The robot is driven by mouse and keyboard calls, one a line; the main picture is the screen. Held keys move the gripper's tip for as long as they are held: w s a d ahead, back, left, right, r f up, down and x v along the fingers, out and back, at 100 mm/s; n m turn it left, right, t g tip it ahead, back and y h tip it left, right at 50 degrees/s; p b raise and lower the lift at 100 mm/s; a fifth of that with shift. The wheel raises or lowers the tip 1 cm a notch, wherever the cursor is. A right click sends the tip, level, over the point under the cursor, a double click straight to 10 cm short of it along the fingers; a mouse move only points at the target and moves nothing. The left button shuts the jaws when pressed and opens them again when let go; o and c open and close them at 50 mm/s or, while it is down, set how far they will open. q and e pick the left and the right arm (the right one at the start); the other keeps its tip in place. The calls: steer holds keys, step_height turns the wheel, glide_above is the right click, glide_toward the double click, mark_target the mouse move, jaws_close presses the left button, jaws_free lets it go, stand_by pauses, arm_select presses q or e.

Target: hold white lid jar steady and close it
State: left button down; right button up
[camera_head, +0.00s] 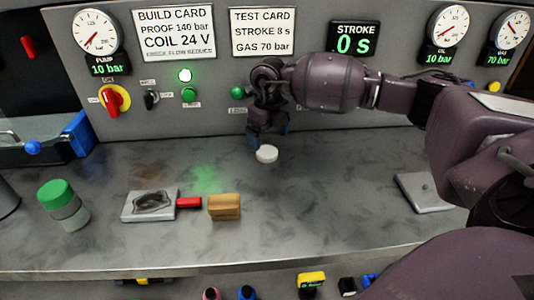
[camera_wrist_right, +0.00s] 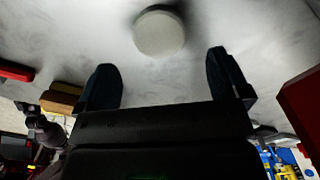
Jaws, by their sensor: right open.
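A small round white lid (camera_head: 266,154) lies on the grey bench near the panel; no jar body shows under it, and I cannot tell if it has one. My right gripper (camera_head: 268,139) is open and points down just behind and above it, apart from it. In the right wrist view the white lid (camera_wrist_right: 160,32) shows as a disc beyond the two spread fingertips (camera_wrist_right: 165,75), with nothing between them. A jar with a green lid (camera_head: 62,205) and grey body stands at the left of the bench. My left gripper is not in view.
A blue-jawed vise (camera_head: 78,134) is at left. The gauge panel (camera_head: 210,75) stands behind. The bench middle is clear.

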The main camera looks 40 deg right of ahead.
mark_target(268, 152)
step_height(268, 152, down, 5)
steer(key=shift+f+b, duration=0.1)
steer(key=shift+b, duration=0.25)
steer(key=c, duration=1)
